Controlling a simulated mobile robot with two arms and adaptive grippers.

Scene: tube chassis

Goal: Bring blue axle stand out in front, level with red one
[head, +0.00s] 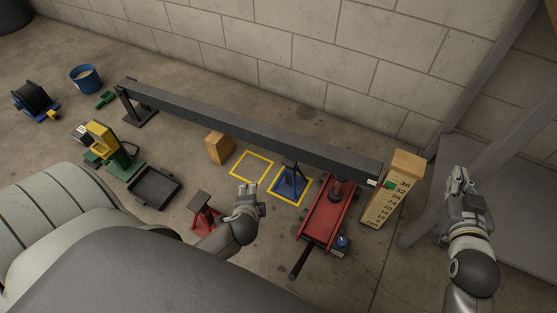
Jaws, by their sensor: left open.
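The blue axle stand (289,184) stands upright on the floor inside a yellow-outlined square, just on the near side of the long dark beam. The red axle stand (204,211) stands nearer to me and further left, partly hidden by my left arm. My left gripper (248,188) is open and empty, between the two stands, to the left of the blue one and apart from it in the picture. My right gripper (459,178) is far right, away from both stands; whether its fingers are open is unclear.
A red floor jack (320,215) is close right of the blue stand, under the beam (235,122). An empty yellow square (238,176) and a wooden block (220,147) lie left. A numbered board (381,205) stands right. A black tray (154,187) lies left of the red stand.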

